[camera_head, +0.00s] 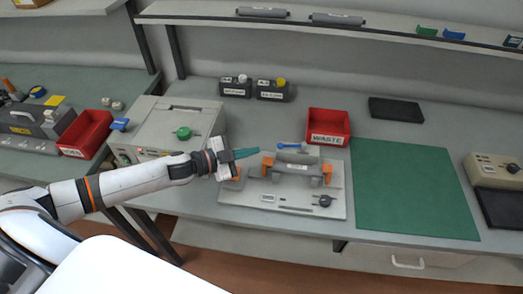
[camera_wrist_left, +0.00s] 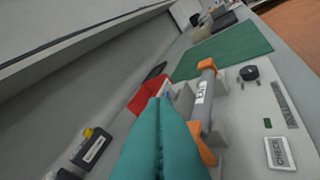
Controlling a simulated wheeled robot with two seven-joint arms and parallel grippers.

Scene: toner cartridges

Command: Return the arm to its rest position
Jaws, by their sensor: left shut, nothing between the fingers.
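My left arm (camera_head: 130,184) reaches in from the left over the bench. My left gripper (camera_head: 247,153), with teal fingers, is shut and empty, just left of and above the grey fixture plate (camera_head: 290,207). The closed fingers also fill the lower middle of the left wrist view (camera_wrist_left: 160,140). On the plate, a grey cartridge (camera_wrist_left: 204,97) lies between orange holders (camera_head: 327,172). A blue-tipped part (camera_head: 288,146) shows behind it. My right gripper is not in view.
A red bin marked WASTE (camera_head: 328,140) stands behind the plate. A green mat (camera_head: 414,190) lies clear to the right. A grey machine (camera_head: 172,125) stands at left. A shelf (camera_head: 350,27) runs above the bench.

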